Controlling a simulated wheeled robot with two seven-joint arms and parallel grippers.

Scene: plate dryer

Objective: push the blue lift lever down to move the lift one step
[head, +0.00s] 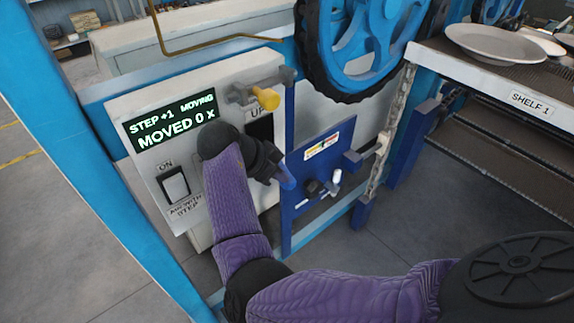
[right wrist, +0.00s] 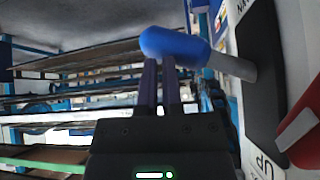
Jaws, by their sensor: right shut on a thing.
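The blue lift lever (head: 287,180) shows as a small blue knob at the tip of my right gripper (head: 276,171) in the head view. In the right wrist view its rounded blue knob (right wrist: 172,42) lies across the fingertips, on a grey shaft from a black slot plate at the right. My right gripper (right wrist: 162,65) is shut on the lever; how deep the knob sits between the fingers is hard to tell. The display (head: 170,122) on the control box reads "STEP +1 MOVING" and "MOVED 0 x". My left gripper is not in view.
A black-and-white switch (head: 173,184) marked "ON" is lower left. A blue wheel with a black rim (head: 350,90) stands behind. A shelf marked "SHELF 1" (head: 529,101) holds plates at the right.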

